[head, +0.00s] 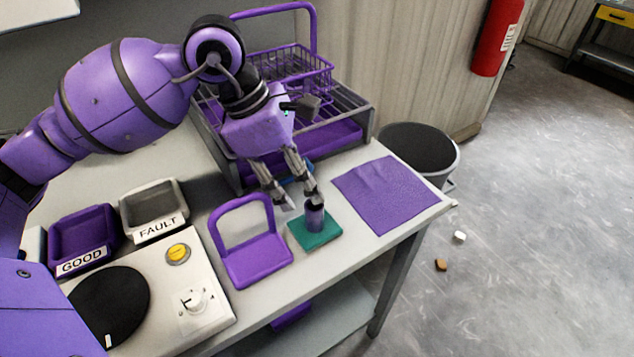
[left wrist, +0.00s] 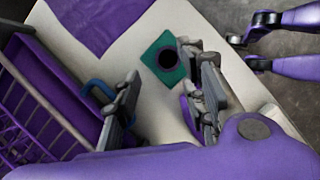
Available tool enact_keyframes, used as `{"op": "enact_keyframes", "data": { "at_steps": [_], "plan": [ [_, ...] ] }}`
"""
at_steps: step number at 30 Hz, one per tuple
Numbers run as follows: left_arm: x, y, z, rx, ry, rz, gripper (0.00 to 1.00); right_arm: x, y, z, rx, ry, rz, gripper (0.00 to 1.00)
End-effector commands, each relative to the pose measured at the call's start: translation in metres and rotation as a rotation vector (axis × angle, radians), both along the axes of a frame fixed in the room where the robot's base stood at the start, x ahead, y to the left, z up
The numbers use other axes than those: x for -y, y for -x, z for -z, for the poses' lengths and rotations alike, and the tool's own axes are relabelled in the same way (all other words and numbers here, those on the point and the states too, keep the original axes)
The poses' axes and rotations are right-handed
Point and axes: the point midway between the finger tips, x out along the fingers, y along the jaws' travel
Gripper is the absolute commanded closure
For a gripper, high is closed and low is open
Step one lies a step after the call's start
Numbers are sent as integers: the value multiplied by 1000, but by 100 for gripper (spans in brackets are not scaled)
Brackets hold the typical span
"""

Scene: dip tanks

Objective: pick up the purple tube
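The purple tube (head: 315,218) stands upright on a teal square pad (head: 298,236) near the table's front right. Its top is dark. In the left wrist view the tube (left wrist: 167,60) shows from above as a dark round opening on the teal pad (left wrist: 149,60). My left gripper (head: 299,201) is open and empty, with its fingers pointing down close behind the tube in the head view. In the left wrist view the two fingers of the left gripper (left wrist: 165,92) are spread apart, and the tube shows beyond their tips.
A purple stand with a looped handle (head: 258,262) is left of the pad; a purple mat (head: 388,195) lies right. A grey tray with a purple wire basket (head: 362,118) stands behind. Good bin (head: 82,238), fault bin (head: 152,207) and a panel (head: 215,290) are left.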

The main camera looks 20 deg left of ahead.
Motion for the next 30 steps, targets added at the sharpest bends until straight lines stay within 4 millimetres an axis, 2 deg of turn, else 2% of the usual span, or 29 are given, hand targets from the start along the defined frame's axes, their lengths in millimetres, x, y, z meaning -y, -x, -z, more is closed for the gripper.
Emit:
{"op": "enact_keyframes", "data": {
  "at_steps": [9,18,20,27,30],
  "plan": [
    [19,2,39,0,4,0,61,0,-6,-9,14,-2,1,60],
    [21,1,46,1,3,0,61,-2,-9,-9,19,-6,1,60],
    [21,1,46,1,3,0,66,-2,-9,-9,19,-6,1,60],
    [21,1,46,0,3,0,98,-3,-9,-9,19,-6,2,60],
    [21,1,46,1,3,0,100,-3,-9,-9,19,-7,1,60]
  ]
}}
